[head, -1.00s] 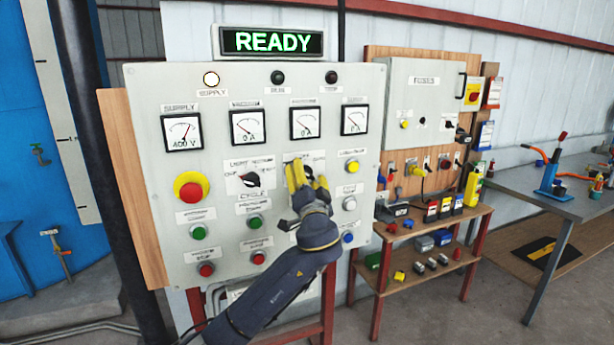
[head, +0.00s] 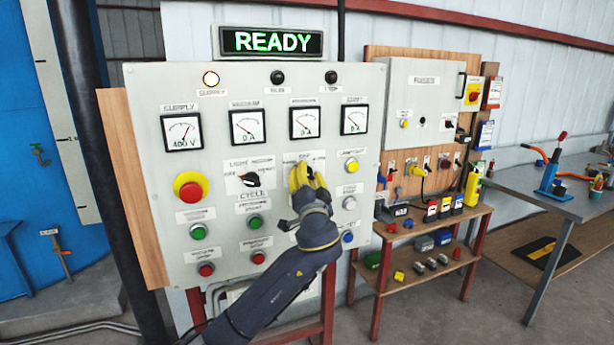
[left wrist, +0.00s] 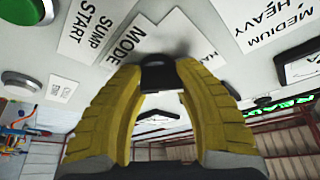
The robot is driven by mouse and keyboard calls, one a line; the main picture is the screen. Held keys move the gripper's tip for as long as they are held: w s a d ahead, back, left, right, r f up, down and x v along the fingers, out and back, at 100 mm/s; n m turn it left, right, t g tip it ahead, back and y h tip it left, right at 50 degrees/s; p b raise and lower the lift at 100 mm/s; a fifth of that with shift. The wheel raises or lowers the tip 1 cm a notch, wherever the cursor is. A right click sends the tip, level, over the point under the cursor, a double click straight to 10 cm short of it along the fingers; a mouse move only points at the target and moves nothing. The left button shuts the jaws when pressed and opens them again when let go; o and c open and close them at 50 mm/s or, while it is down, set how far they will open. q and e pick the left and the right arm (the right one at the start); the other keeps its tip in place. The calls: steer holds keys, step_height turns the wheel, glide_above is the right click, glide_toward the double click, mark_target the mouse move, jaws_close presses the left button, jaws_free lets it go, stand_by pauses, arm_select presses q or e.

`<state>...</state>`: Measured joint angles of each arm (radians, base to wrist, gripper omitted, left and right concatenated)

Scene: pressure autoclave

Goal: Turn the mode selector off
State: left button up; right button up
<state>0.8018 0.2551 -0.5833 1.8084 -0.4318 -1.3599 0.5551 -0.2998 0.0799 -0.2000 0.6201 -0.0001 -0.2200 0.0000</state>
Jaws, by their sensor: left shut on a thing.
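The mode selector (left wrist: 158,74) is a black knob on the grey control panel (head: 150,100), just beside the "MODE" label in the left wrist view. My left gripper (head: 303,172) has its yellow fingers shut on the knob, one on each side. In the head view the fingers hide most of the knob, so its pointer position cannot be read. My right gripper is not in view.
A second black selector (head: 251,180) sits left of the gripper. A red emergency stop (head: 191,191), green buttons and red buttons are lower left. A white button (head: 349,203) and a yellow one (head: 351,165) are close on the right. The display (head: 272,41) reads READY.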

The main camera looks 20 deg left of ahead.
arm_select(q)
steer(key=shift+r+m, duration=0.15)
steer(key=shift+m, duration=0.15)
steer(key=m+h, duration=0.1)
steer(key=m, duration=0.1)
steer(key=m+h, duration=0.1)
steer(key=m, duration=0.2)
steer(key=shift+r+g, duration=0.2)
steer(key=shift+g, duration=0.2)
steer(key=shift+m+g+h, duration=0.35)
steer(key=shift+m, duration=0.85)
steer(key=shift+m+g+h, duration=0.35)
steer(key=shift+m, duration=0.85)
steer(key=shift+r, duration=0.1)
steer(key=o, duration=1.3)
steer(key=shift+w+d, duration=0.1)
steer(key=shift+f, duration=0.2)
steer(key=v, duration=1.2)
